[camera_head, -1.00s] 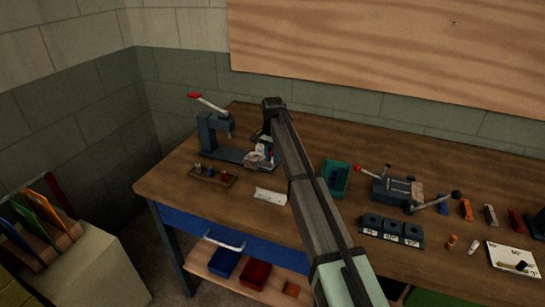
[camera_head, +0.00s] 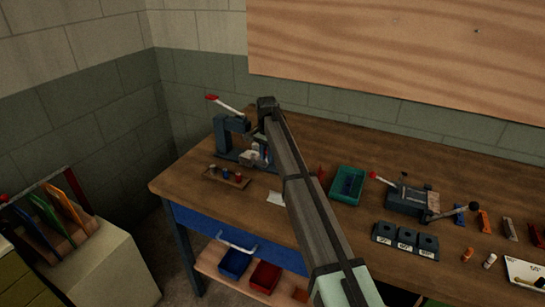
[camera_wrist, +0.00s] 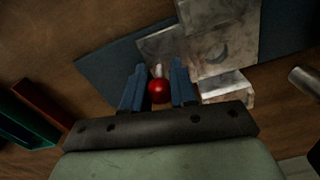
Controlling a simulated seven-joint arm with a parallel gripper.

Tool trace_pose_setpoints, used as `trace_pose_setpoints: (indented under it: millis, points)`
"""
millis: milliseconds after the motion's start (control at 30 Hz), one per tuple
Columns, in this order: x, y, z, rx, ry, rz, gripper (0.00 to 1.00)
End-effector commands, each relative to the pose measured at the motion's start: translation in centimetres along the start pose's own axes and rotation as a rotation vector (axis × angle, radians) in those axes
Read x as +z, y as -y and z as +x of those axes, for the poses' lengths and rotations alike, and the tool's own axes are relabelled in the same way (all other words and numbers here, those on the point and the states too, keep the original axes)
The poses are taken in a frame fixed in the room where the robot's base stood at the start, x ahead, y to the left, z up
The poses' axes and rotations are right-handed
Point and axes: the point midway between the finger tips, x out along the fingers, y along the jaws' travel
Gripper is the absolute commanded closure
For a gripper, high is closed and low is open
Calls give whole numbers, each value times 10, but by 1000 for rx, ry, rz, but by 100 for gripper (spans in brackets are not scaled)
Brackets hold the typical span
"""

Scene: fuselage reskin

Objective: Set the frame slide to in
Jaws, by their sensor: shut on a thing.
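The press-like fixture (camera_head: 225,132) stands at the bench's back left, with a dark blue-grey base and a red-tipped white lever. Metal blocks (camera_head: 250,156) sit on its base, partly hidden by my arm. In the wrist view, a red ball knob (camera_wrist: 159,91) on a short metal stem projects from the metal plates (camera_wrist: 205,45) on a blue-grey base (camera_wrist: 110,52). My gripper (camera_wrist: 158,85) has its two blue fingers on either side of this knob, shut on it. The slide's exact position along the base is not clear.
A small wooden tray with pegs (camera_head: 226,178) lies in front of the fixture. A green bin (camera_head: 348,184) and a clamp fixture (camera_head: 408,198) are to the right. In the wrist view, a metal cylinder (camera_wrist: 304,78) is at right, and red and green edges are at left.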

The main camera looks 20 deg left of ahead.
Motion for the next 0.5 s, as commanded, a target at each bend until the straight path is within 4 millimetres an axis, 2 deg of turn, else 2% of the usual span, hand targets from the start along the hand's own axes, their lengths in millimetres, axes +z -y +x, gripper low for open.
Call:
trace_pose_setpoints:
  millis: [67,100,300,500]
  points:
    - [0,0,0,0,0,0,100]
    - [0,-1,0,0,0,0,71]
    - [0,-1,0,0,0,0,52]
    - [0,-1,0,0,0,0,51]
